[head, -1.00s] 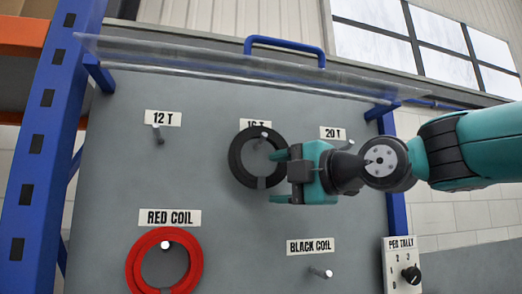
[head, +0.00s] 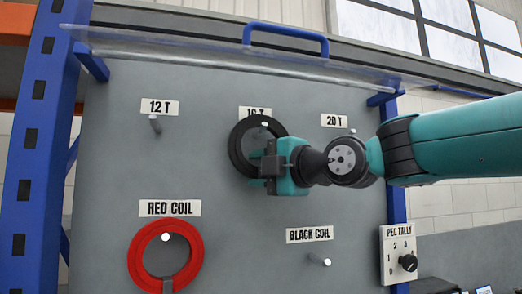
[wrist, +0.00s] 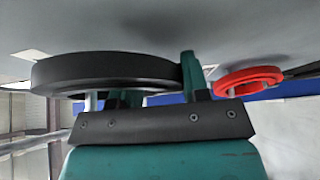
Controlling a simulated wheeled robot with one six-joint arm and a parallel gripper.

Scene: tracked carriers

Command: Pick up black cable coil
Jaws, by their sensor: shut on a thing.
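The black cable coil (head: 242,142) is a thick dark ring in front of the grey board, at the peg under the partly hidden "16 T" label (head: 249,112). The peg's pale tip shows inside the top of the ring. My gripper (head: 265,166) is shut on the coil's lower right side. In the wrist view the coil (wrist: 105,72) fills the left, with one finger (wrist: 190,75) of my gripper against its right end. The other finger is mostly hidden. I cannot tell if the coil still rests on the peg.
The red coil (head: 195,256) hangs on its peg at lower left. Empty pegs stick out under "12 T" (head: 155,124), under "20 T" and by "BLACK COIL" (head: 319,260). A clear raised cover (head: 220,62) with a blue handle (head: 298,34) spans the top. A dial box (head: 398,254) is at right.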

